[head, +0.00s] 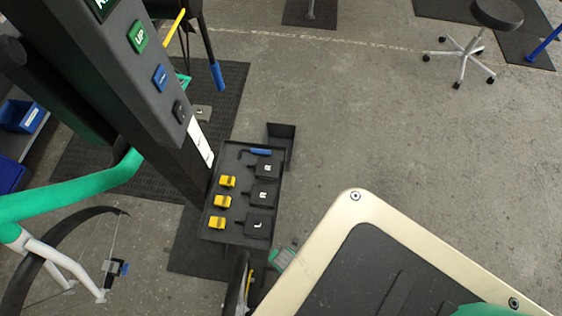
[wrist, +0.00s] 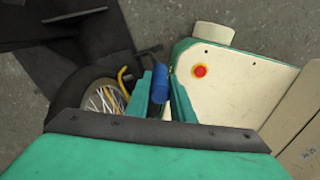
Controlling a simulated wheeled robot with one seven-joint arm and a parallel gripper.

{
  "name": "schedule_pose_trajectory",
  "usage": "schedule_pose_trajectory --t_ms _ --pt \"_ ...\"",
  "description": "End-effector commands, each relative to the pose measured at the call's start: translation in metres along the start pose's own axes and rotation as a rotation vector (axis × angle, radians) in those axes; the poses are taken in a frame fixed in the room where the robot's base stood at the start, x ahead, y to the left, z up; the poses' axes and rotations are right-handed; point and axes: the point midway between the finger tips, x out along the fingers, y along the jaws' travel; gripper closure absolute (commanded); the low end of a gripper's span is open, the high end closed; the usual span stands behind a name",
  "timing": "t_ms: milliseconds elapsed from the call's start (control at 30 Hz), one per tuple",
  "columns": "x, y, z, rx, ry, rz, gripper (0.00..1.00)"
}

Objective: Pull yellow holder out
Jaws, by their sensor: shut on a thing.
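In the wrist view my gripper (wrist: 160,95) has its two teal fingers around a blue cylindrical grip (wrist: 158,82) and is shut on it. A black rod runs up from this grip. A thin bent yellow part (wrist: 122,80) shows left of the fingers, in front of a spoked wheel (wrist: 100,97); my gripper is apart from it. In the head view a small yellow piece (head: 249,287) shows low in the middle, beside a dark wheel. Three yellow blocks (head: 222,201) sit on a black tray. I cannot tell which yellow part is the holder.
The black tray (head: 233,165) also carries a blue-handled tool (head: 260,152) and lettered black blocks. A dark post (head: 150,95) with labels stands left of it. A cream-rimmed cargo box (head: 340,215) fills the lower right. A stool (head: 497,14) stands far right; the floor between is clear.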

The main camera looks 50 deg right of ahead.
Motion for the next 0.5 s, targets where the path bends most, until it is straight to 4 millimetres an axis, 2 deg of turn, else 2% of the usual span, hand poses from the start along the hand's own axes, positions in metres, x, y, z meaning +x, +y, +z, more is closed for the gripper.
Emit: schedule_pose_trajectory --t_ms 333,367,400,433,500 --pt "0.0011 -0.0012 -0.0019 -0.012 0.001 -0.004 1.0" --pt "0.0011 -0.0012 -0.0021 -0.012 0.001 -0.004 0.74" --pt "0.0011 -0.0011 -0.0021 -0.012 0.001 -0.004 0.64" --pt "0.0011 -0.001 -0.0021 -0.012 0.001 -0.004 0.6" --pt "0.0009 -0.0006 -0.0019 -0.011 0.001 -0.003 0.6"
